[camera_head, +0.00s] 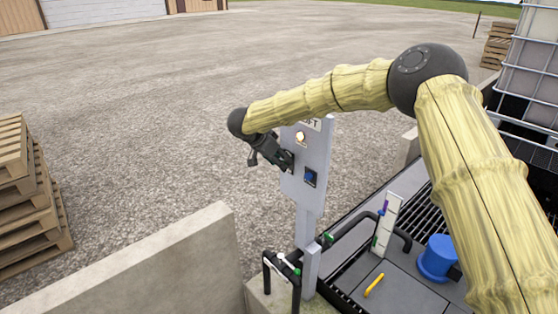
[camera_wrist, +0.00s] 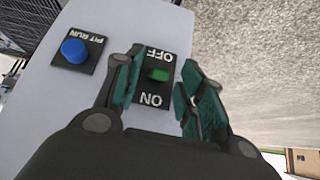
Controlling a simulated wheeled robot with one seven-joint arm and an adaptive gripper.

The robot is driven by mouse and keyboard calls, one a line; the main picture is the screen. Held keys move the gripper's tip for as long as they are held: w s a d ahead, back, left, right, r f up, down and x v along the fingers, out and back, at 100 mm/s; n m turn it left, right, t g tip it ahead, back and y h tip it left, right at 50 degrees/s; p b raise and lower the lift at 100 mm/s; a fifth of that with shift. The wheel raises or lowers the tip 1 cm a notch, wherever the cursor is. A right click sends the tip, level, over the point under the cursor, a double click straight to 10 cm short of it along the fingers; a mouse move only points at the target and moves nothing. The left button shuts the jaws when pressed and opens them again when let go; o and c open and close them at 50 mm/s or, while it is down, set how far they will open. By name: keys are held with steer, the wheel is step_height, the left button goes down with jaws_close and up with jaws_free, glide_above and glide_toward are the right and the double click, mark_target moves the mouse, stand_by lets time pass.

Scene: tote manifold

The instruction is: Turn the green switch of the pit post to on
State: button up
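The pit post (camera_head: 312,203) is a pale grey upright panel on a stem, in the middle of the head view. In the wrist view, the green switch (camera_wrist: 159,74) sits on a black plate (camera_wrist: 152,88) marked OFF at the picture's top and ON at its bottom. The green part lies nearer the OFF lettering. My gripper (camera_wrist: 160,90) is open, its two fingers on either side of the switch with gaps visible. I cannot tell whether a finger touches the plate. In the head view my gripper (camera_head: 284,160) is at the post's face and hides the switch.
A blue button (camera_wrist: 74,51) marked PIT RUN is on the same panel; it also shows in the head view (camera_head: 310,177). A lit lamp (camera_head: 300,136) is above. A concrete wall (camera_head: 150,270), pallets (camera_head: 25,190), black pipes (camera_head: 360,222) and a blue cylinder (camera_head: 437,258) stand around.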

steer(key=v, duration=1.2)
steer(key=shift+w, duration=0.1)
